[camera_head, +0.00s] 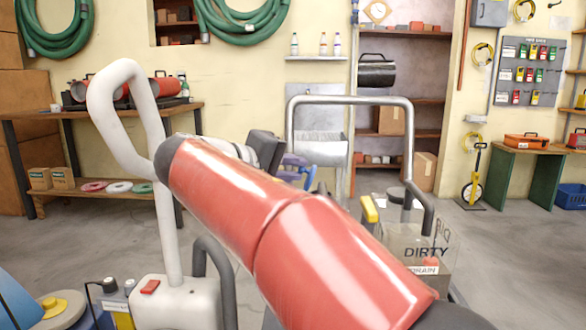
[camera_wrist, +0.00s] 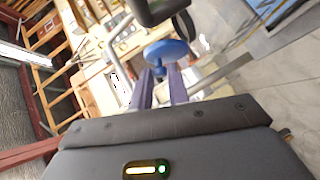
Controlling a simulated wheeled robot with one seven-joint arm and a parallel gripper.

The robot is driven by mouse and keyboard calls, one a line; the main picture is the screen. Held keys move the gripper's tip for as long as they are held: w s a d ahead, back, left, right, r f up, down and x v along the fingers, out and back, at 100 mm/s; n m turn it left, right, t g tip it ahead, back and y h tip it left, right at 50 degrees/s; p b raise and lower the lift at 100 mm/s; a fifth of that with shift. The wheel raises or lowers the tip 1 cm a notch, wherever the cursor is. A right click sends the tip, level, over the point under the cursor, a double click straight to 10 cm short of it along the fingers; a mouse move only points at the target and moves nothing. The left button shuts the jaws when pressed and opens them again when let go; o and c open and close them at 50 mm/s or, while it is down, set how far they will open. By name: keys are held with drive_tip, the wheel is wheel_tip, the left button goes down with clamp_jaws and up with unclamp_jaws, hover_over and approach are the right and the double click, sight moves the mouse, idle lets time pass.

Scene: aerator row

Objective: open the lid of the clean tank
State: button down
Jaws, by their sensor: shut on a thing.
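A blue round lid-like piece (camera_wrist: 172,48) with a small knob shows in the wrist view. My gripper (camera_wrist: 160,76) is shut on that knob between its two purple fingers. No label reading CLEAN shows, and the clean tank's body cannot be made out, so what lies under the blue piece is unclear. A clear tank marked DIRTY (camera_head: 428,250) stands to the right, with a yellow-ended handle (camera_head: 369,208) near it.
A chrome frame (camera_head: 350,100) rises behind the gripper. A white looped handle (camera_head: 165,215) stands close on the left. A workbench (camera_head: 140,108) is at the back left, and a green-legged bench (camera_head: 520,150) at the right. Bare floor (camera_head: 510,255) lies at the right.

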drive_tip(key=shift+a+f+n+t+h+b, duration=0.35)
drive_tip(key=shift+a+f+n+t+h, duration=0.3)
drive_tip(key=shift+n, duration=0.4)
drive_tip(key=shift+a+f+n+t+h+b, duration=0.4)
drive_tip(key=shift+n+t+h, duration=0.35)
drive_tip(key=shift+n, duration=0.35)
drive_tip(key=shift+a+f+n+t+h+b, duration=0.3)
drive_tip(key=shift+a+f+n+t+h, duration=0.35)
drive_tip(key=shift+n, duration=0.4)
drive_tip(key=shift+d+r, duration=0.1)
drive_tip(key=shift+d, duration=0.05)
drive_tip(key=c, duration=1.3)
unclamp_jaws()
drive_tip(key=shift+c, duration=0.2)
drive_tip(key=v, duration=0.7)
drive_tip(key=shift+s+a+f, duration=0.2)
drive_tip(key=shift+a, duration=0.05)
